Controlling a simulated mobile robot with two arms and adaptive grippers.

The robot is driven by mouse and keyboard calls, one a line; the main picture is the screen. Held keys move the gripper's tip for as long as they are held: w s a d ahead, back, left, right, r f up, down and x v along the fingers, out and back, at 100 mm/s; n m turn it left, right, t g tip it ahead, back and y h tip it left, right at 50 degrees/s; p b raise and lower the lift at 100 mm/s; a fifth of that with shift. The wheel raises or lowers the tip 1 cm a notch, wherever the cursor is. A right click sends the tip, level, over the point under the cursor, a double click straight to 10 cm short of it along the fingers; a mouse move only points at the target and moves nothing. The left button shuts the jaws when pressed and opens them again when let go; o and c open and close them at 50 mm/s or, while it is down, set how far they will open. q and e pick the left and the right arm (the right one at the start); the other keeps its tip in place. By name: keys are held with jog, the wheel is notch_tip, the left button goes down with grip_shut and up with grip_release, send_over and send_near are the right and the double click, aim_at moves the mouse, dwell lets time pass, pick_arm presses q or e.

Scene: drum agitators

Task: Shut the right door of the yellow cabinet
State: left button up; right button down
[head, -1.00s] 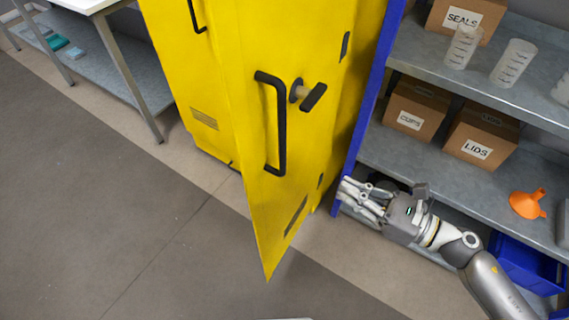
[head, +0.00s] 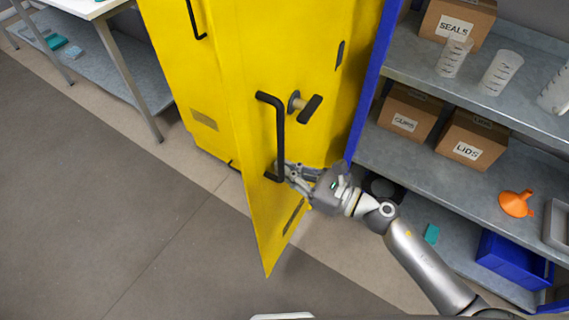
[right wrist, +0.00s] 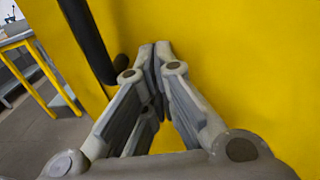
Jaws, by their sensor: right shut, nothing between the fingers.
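The yellow cabinet (head: 190,75) stands at the back centre. Its right door (head: 258,215) is partly open, its free edge swung out toward me. The door bears a long black handle (head: 279,130) and a black latch lever (head: 310,108). My right gripper (head: 281,170) is shut and empty at the door's outer face, beside the handle's lower end. In the right wrist view, the shut fingertips (right wrist: 158,50) point at the yellow panel, with the black handle (right wrist: 88,40) to their left. I cannot tell whether the tips touch the door. My left gripper is not in view.
A blue-framed shelf (head: 405,160) with boxes, beakers and an orange funnel (head: 516,203) stands close to the right of the cabinet. A white-topped table (head: 85,6) stands at the left. The floor in front and to the left is clear.

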jog(key=shift+w+a, duration=0.1)
jog(key=shift+a, duration=0.1)
jog(key=shift+a, duration=0.1)
